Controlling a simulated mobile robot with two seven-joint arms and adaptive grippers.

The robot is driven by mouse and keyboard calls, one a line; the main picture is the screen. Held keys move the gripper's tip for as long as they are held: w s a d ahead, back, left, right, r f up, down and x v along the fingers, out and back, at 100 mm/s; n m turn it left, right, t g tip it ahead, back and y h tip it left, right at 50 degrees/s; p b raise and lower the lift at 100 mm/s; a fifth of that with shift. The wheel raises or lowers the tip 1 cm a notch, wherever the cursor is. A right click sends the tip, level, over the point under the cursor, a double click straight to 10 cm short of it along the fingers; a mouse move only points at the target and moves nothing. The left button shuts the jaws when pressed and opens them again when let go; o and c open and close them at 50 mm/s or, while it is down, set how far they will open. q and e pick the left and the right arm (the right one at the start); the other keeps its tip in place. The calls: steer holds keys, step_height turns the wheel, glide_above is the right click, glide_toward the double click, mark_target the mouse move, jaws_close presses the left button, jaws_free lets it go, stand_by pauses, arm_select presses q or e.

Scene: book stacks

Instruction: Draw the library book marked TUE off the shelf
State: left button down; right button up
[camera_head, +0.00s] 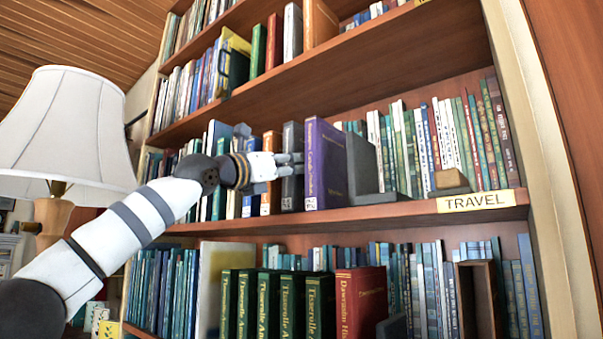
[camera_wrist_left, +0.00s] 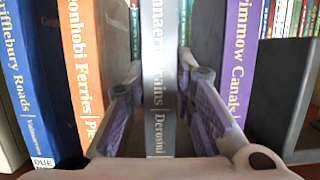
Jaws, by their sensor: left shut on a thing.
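My left gripper (camera_head: 290,164) reaches to the middle shelf and is shut on a grey book (camera_head: 293,190), which stands upright between an orange book (camera_head: 270,170) and a purple book (camera_head: 325,165). In the left wrist view my left gripper's fingers (camera_wrist_left: 160,85) lie on both sides of the grey spine (camera_wrist_left: 159,60). A blue book (camera_wrist_left: 38,70) at the left has a small white label at its foot that seems to read DUE. I cannot make out a TUE mark on any book; the grey spine's foot is hidden by the gripper. My right gripper is not in view.
A dark grey bookend (camera_head: 362,165) stands right of the purple book. The middle shelf's edge carries a TRAVEL label (camera_head: 476,202). Shelves above and below hold many books. A white lamp (camera_head: 65,125) stands at the left near my arm.

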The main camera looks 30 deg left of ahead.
arm_select(q)
steer(key=s+a, duration=0.1)
steer(key=s, duration=1.6)
steer(key=shift+a+r, duration=0.2)
steer(key=shift+r, duration=0.1)
